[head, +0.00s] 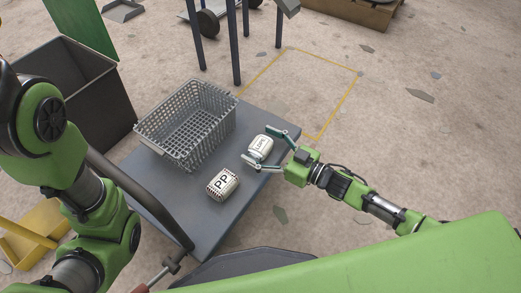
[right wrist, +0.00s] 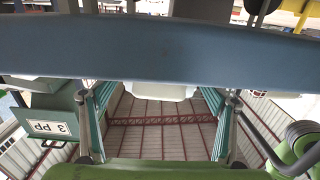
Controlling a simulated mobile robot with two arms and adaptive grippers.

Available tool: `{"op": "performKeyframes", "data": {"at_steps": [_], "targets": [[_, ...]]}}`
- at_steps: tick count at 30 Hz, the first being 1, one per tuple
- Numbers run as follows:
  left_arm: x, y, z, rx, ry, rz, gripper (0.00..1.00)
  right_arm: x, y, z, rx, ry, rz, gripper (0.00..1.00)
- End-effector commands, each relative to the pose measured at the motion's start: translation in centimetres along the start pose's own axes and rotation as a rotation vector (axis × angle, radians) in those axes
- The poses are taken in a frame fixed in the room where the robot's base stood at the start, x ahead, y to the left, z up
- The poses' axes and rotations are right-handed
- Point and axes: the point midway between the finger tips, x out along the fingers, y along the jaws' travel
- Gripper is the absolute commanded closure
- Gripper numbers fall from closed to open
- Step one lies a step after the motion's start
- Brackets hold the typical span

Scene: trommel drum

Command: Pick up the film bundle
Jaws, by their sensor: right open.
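The film bundle (head: 260,145) is a small white block with a dark label that seems to read LDPE. It rests on the grey table (head: 190,222) near its right edge. My right gripper (head: 257,146) is open, with one finger on the far side of the bundle and one on the near side. I cannot tell whether either finger touches it. In the right wrist view, a pale part of the bundle (right wrist: 158,91) shows between the spread fingers (right wrist: 155,98), and the table edge (right wrist: 160,50) crosses above. My left arm comes in at left; its gripper is out of sight.
A white bundle marked PP (head: 222,184) lies on the table, left of and nearer than the film bundle. A grey mesh basket (head: 187,122) stands at the table's far left. Floor right of the table is mostly clear.

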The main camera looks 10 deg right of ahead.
Motion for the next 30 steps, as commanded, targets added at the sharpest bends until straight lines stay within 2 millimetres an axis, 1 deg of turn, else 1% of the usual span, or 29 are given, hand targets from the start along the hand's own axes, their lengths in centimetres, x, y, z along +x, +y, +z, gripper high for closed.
{"op": "performKeyframes", "data": {"at_steps": [4, 5, 6, 8, 9, 22, 26, 29, 30], "targets": [[0.1, 0.0, 0.0, 0.000, 0.000, 0.000, 0.79, 0.0, 0.0, -0.1, 0.000, 0.000, 0.000, 0.20], [0.1, 0.0, 0.0, 0.000, 0.000, 0.000, 0.79, 0.0, 0.0, -0.1, 0.000, 0.000, 0.000, 0.26], [0.1, 0.0, 0.0, 0.000, 0.000, 0.000, 0.79, 0.0, 0.0, -0.1, 0.000, 0.000, 0.000, 0.36], [0.1, 0.0, 0.0, 0.000, 0.000, 0.000, 0.79, 0.0, 0.0, -0.1, 0.000, 0.000, 0.000, 0.52], [0.1, 0.0, 0.0, 0.000, 0.001, 0.000, 0.79, 0.0, 0.0, -0.1, 0.000, 0.000, 0.000, 0.57], [0.4, -0.1, 0.1, -0.001, 0.002, 0.000, 0.79, -0.1, 0.0, -0.4, 0.000, 0.000, 0.000, 0.57], [1.1, -0.2, 0.3, -0.001, 0.002, -0.001, 0.79, -0.1, 0.0, -1.2, 0.000, 0.001, 0.000, 0.57], [1.7, -0.5, 0.9, -0.003, -0.008, -0.005, 0.79, -0.1, 0.0, -2.3, 0.000, 0.001, -0.001, 0.57], [1.4, -0.7, 1.6, -0.004, -0.025, -0.011, 0.79, -0.2, 0.0, -2.7, 0.000, 0.001, -0.001, 0.57]]}}
